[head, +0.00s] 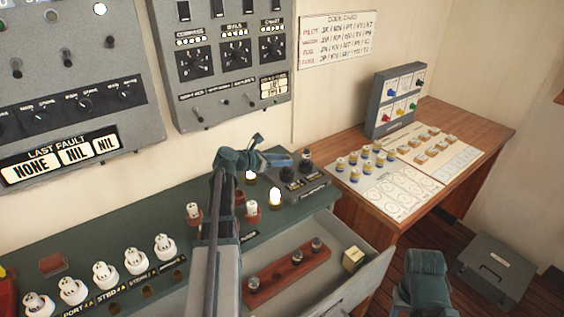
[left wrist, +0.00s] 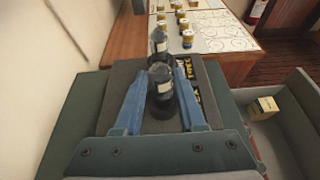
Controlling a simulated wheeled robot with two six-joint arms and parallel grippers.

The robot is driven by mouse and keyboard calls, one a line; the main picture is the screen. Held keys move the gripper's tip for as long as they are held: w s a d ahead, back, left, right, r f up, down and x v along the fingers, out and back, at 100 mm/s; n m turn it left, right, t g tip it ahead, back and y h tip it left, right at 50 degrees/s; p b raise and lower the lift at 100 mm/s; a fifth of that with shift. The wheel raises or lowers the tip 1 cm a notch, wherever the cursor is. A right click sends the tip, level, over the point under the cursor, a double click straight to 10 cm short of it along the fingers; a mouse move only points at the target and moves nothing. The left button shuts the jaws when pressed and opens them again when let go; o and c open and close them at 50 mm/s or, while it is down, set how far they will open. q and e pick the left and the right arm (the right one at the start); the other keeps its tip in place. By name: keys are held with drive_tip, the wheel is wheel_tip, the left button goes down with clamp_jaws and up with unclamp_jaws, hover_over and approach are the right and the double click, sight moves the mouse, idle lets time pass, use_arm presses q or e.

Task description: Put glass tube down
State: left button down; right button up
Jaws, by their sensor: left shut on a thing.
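My left gripper (head: 280,160) reaches over a dark grey socket box (head: 313,187) at the right end of the green console. In the left wrist view its blue fingers (left wrist: 158,92) are shut on a glass tube (left wrist: 160,75) with a dark base. The tube stands upright over the box top; I cannot tell whether it is fully seated. A second dark-based tube (left wrist: 158,42) stands just beyond it and also shows in the head view (head: 306,160). Part of my right arm shows at the lower right of the head view, but its fingers do not show.
An open drawer (head: 345,285) holds a red-brown rack (head: 288,276) with several small tubes and a yellowish box (head: 353,259). A wooden desk (head: 470,130) bears cards and small jars.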

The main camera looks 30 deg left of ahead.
use_arm(q)
drive_tip(key=shift+f, duration=0.35)
drive_tip(key=c, duration=0.5)
unclamp_jaws()
drive_tip(key=shift+r, duration=0.1)
drive_tip(key=shift+r, duration=0.4)
drive_tip(key=p+v, duration=0.5)
drive_tip(key=v, duration=0.7)
